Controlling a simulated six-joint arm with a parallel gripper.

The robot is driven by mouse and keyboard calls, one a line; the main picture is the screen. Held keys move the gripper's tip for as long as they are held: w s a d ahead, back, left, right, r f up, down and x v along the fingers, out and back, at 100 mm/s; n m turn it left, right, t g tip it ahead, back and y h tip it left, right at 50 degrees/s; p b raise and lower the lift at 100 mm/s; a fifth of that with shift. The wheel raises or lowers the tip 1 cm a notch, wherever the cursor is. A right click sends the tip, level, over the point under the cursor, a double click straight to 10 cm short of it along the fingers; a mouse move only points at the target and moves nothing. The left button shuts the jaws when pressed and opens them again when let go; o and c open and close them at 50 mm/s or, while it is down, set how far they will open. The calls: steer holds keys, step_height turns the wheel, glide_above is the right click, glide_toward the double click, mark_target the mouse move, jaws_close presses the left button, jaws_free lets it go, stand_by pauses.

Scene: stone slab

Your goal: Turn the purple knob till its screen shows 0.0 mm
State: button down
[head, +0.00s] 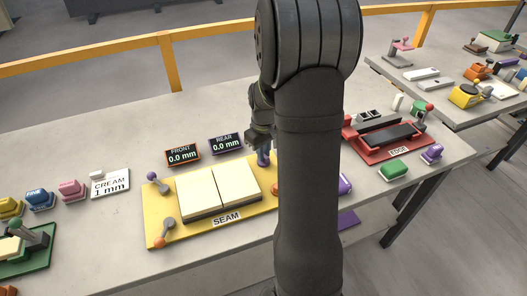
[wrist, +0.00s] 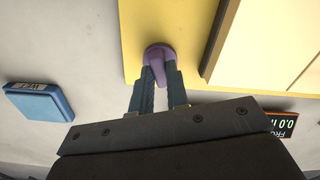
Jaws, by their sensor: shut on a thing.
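The yellow SEAM board (head: 165,228) carries two cream plates (head: 218,188) side by side. My gripper (head: 263,157) reaches down to the board's back right corner in the head view. In the wrist view my gripper (wrist: 158,75) is shut on the purple knob (wrist: 158,52), one finger on each side of its grip. In the head view the fingers and arm largely hide this knob. The purple-framed REAR screen (head: 226,143) reads 0.0 mm. The orange-framed FRONT screen (head: 182,154) also reads 0.0 mm; it is partly visible in the wrist view (wrist: 282,124).
A purple-ended lever (head: 152,177) and an orange-ended lever (head: 160,242) stand on the board's left side. A CREAM 1 mm card (head: 110,185) lies left of it. The red EDGE fixture (head: 382,150) is to the right. A blue block (wrist: 40,101) lies near my gripper.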

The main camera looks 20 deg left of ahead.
stand_by(0.3)
steer(key=c, duration=1.4)
jaws_free()
step_height(320, 180, up, 18)
steer(key=shift+f, duration=0.25)
step_height(320, 180, down, 18)
steer(key=shift+r, duration=0.25)
steer(key=shift+r, duration=0.1)
